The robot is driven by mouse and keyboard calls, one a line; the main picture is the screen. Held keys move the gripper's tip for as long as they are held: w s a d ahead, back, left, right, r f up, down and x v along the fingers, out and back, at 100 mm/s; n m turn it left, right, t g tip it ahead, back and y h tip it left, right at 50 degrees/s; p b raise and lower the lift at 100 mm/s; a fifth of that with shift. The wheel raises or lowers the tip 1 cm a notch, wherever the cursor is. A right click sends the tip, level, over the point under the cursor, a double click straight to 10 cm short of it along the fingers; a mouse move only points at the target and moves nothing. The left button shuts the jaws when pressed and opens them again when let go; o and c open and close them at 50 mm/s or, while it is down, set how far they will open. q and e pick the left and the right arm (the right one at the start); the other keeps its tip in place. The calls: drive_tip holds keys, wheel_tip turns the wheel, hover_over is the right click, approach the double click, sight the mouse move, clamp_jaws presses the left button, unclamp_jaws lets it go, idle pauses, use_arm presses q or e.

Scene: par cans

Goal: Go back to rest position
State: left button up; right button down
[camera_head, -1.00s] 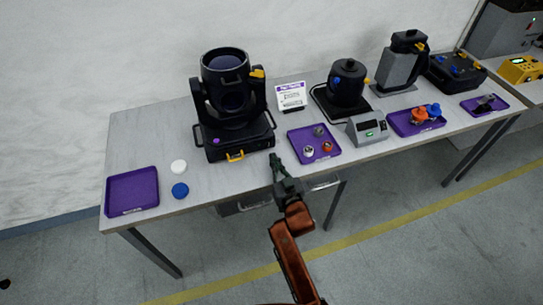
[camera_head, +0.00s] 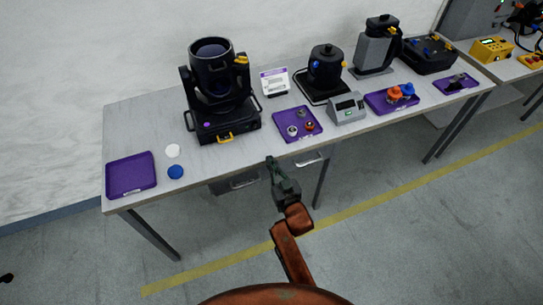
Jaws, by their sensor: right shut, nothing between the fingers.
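My right gripper (camera_head: 272,166) is in the lower middle of the head view, at the end of its orange arm. It is shut and empty, in front of the table's front edge and apart from the things on the table. My left gripper is not in view; a small dark shape at the far left edge is too small to tell.
The long grey table (camera_head: 250,165) carries a black moving-head light (camera_head: 214,112), an empty purple tray (camera_head: 131,187), a purple tray with several small parts (camera_head: 286,117), a grey device with a display (camera_head: 347,108) and a blue disc (camera_head: 176,172). The floor in front is clear.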

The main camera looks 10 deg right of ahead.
drive_tip(key=shift+f, duration=0.1)
drive_tip(key=s+d+f+g+h+p, duration=0.1)
drive_tip(key=s+d+f+g, duration=0.25)
drive_tip(key=s+f, duration=0.65)
drive_tip(key=s+d+f+g+h+p, duration=0.15)
drive_tip(key=s+d+f, duration=0.25)
drive_tip(key=f, duration=1.3)
drive_tip(key=s+d+f+g+p, duration=0.1)
drive_tip(key=s+d+f+g, duration=0.25)
drive_tip(key=s+f, duration=0.7)
use_arm(q)
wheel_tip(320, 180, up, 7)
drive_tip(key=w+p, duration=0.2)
drive_tip(key=p, duration=0.1)
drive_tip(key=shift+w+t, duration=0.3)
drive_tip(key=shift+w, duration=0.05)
use_arm(e)
drive_tip(key=s+d+f+g, duration=0.2)
drive_tip(key=s+d+f, duration=0.3)
drive_tip(key=s, duration=1)
drive_tip(key=s+d+f+m+g+h, duration=0.1)
drive_tip(key=s+d+f+g, duration=0.2)
drive_tip(key=s, duration=1.1)
drive_tip(key=s+d+f+g+h, duration=0.1)
drive_tip(key=s+d+f+g, duration=0.2)
drive_tip(key=s+d+f, duration=0.5)
drive_tip(key=s+f, duration=0.2)
drive_tip(key=s, duration=0.5)
drive_tip(key=shift+s+f, duration=0.2)
drive_tip(key=shift+s, duration=0.15)
